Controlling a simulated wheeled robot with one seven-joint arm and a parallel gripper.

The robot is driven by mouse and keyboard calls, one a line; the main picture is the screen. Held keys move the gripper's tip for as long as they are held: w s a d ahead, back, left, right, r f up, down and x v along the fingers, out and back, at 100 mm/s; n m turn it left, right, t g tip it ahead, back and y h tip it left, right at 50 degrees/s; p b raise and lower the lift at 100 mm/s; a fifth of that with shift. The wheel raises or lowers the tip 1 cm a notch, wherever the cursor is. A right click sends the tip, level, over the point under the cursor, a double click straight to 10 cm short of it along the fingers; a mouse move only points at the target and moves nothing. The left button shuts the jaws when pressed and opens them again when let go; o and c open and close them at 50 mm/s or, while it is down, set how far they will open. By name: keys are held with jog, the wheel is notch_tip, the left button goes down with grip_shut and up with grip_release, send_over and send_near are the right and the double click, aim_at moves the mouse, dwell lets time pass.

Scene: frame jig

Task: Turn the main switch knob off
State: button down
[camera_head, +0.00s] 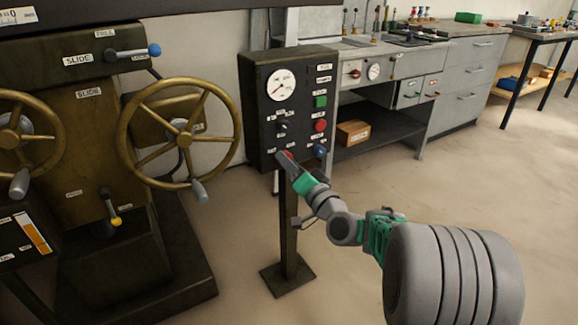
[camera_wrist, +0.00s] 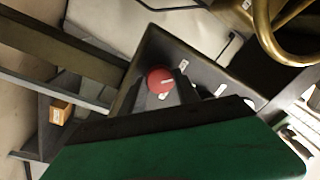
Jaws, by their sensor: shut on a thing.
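The dark control panel (camera_head: 255,120) stands on a post. At its lower left is a red knob (camera_head: 288,153), mostly hidden behind my gripper (camera_head: 292,161). In the wrist view the red round knob (camera_wrist: 159,79) shows a white pointer line on its face. My gripper's dark fingers (camera_wrist: 166,90) reach to it and are shut on it. The small white labels on the panel are too blurred to read, so which switch position the pointer marks cannot be told.
The panel also carries a round gauge (camera_head: 281,85), a green button (camera_head: 320,101), a red button (camera_head: 320,125), a black switch (camera_head: 282,124) and a blue knob (camera_head: 319,150) close to my gripper. A brass handwheel (camera_head: 180,133) stands left. Floor right of the post is clear.

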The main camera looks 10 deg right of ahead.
jog(key=shift+n, duration=0.4)
jog(key=c, duration=0.9)
grip_release()
jog(key=r+p+v, duration=0.1)
jog(key=v, duration=0.7)
jog(key=s+a+r+n+g+p, duration=0.25)
jog(key=a+r+g+p, duration=0.2)
jog(key=p, duration=0.55)
jog(key=s+a+r+n+g+p, duration=0.1)
jog(key=a+r+n+g+p, duration=0.25)
jog(key=r+p, duration=0.45)
jog(key=s+d+r+g+h+p, duration=0.2)
jog(key=s+r+p, duration=0.6)
jog(key=p, duration=0.4)
jog(key=s+d+r+g+h+p, duration=0.3)
jog(key=s+r+p, duration=0.6)
jog(key=p, duration=0.3)
jog(key=shift+r+m+g+h, duration=0.3)
jog(key=shift+g+h, duration=0.2)
jog(key=shift+g, duration=0.5)
